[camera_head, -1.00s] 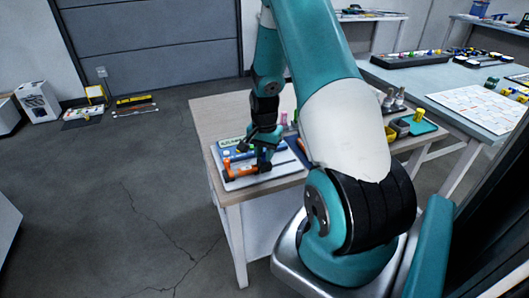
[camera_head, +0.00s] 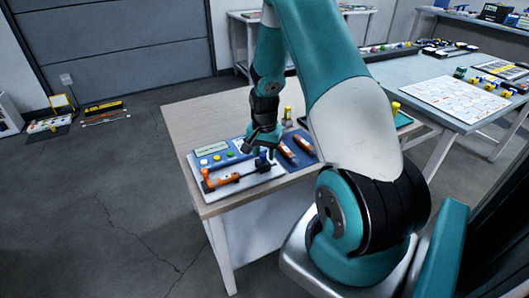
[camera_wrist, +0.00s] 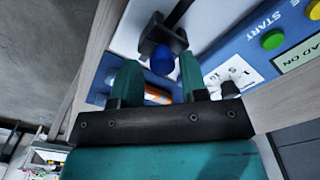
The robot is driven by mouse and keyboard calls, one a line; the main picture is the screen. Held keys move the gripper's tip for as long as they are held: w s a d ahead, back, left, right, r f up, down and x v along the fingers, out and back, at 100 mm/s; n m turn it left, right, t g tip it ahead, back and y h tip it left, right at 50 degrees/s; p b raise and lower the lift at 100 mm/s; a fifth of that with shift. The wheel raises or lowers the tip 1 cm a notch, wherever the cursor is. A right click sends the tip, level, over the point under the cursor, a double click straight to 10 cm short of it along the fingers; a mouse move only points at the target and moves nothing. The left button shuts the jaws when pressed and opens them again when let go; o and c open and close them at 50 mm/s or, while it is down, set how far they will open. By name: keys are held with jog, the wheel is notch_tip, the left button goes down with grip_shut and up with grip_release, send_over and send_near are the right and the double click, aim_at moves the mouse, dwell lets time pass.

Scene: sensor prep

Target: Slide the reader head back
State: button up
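The reader device has a white base (camera_head: 240,188) with a blue button panel and a dark rail with orange parts (camera_head: 228,178). A dark head (camera_head: 262,166) sits at the rail's right end, partly hidden by my gripper. In the wrist view, the dark head (camera_wrist: 163,35) carries a round blue knob (camera_wrist: 162,60). My gripper (camera_wrist: 160,78) is open, with its two teal fingers apart and the knob in line with the gap, near the tips. I cannot tell whether they touch it. My gripper (camera_head: 264,150) is low over the device's right side in the head view.
A blue mat (camera_head: 300,160) with orange-and-white pieces (camera_head: 288,153) lies right of the device. A yellow item (camera_head: 287,113) stands behind it. The wooden bench (camera_head: 190,125) is clear at the back left.

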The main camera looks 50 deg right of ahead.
aim_at(264, 154)
jog(key=shift+o, duration=0.6)
notch_tip(264, 154, up, 17)
jog(key=shift+r, duration=0.2)
dwell(0.4)
